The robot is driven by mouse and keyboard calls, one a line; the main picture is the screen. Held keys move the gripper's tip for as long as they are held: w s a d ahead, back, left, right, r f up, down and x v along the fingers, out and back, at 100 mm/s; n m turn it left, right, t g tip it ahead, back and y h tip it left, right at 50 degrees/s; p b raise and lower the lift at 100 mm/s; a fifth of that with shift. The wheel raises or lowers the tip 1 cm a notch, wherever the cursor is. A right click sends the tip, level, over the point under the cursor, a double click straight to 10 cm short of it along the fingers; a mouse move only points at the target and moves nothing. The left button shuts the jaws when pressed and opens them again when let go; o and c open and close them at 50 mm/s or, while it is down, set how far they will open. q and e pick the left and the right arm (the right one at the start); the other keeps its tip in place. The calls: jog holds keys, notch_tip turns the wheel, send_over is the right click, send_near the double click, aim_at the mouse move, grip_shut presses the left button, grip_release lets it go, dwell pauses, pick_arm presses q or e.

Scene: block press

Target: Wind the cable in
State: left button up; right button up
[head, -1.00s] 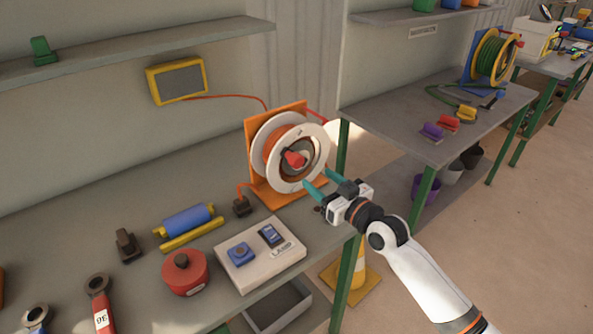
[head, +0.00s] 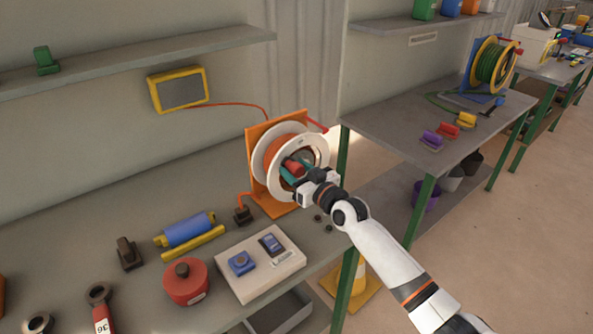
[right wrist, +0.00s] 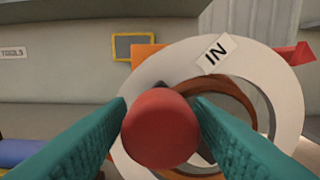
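The cable reel has white round flanges (head: 265,155) on an orange stand (head: 258,133), with orange cable wound on its drum. A white label reading "IN" (right wrist: 213,53) is on the front flange in the right wrist view. A red crank knob (right wrist: 160,128) sticks out from the reel's face. My right gripper (head: 298,170) has its teal fingers on both sides of this knob; whether they press on it cannot be told. An orange cable end runs down to a dark plug (head: 242,214) on the bench. My left gripper is not in view.
A yellow-framed panel (head: 178,88) hangs on the wall, with a red cord running toward the reel. Another bench (head: 400,115) with a green reel stands right.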

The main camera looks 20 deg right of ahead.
aim_at(301, 147)
grip_shut()
jog(key=shift+d, duration=0.1)
jog(key=shift+w+d+r+m, duration=0.1)
jog(key=shift+r+m, duration=0.05)
jog(key=shift+m, duration=0.15)
jog(key=m, duration=0.1)
jog(key=d+r+m, duration=0.1)
jog(key=shift+w+d+m+b, duration=0.15)
jog(key=shift+w+m+b, duration=0.1)
jog(key=shift+m+b, duration=0.15)
jog(key=m, duration=0.1)
jog(key=d, duration=0.1)
jog(key=m, duration=0.1)
jog(key=shift+w+d+r+m+b, duration=0.2)
jog(key=shift+w+r+m+b, duration=0.05)
jog(key=shift+r+m+b, duration=0.05)
jog(key=shift+w+d+r+m+b, duration=0.1)
jog(key=shift+w+d+m+b, duration=0.15)
jog(key=shift+d+m, duration=0.45)
jog(key=shift+w+d+r+m+b, duration=0.1)
jog(key=shift+d+m+b, duration=0.2)
jog(key=shift+m, duration=0.7)
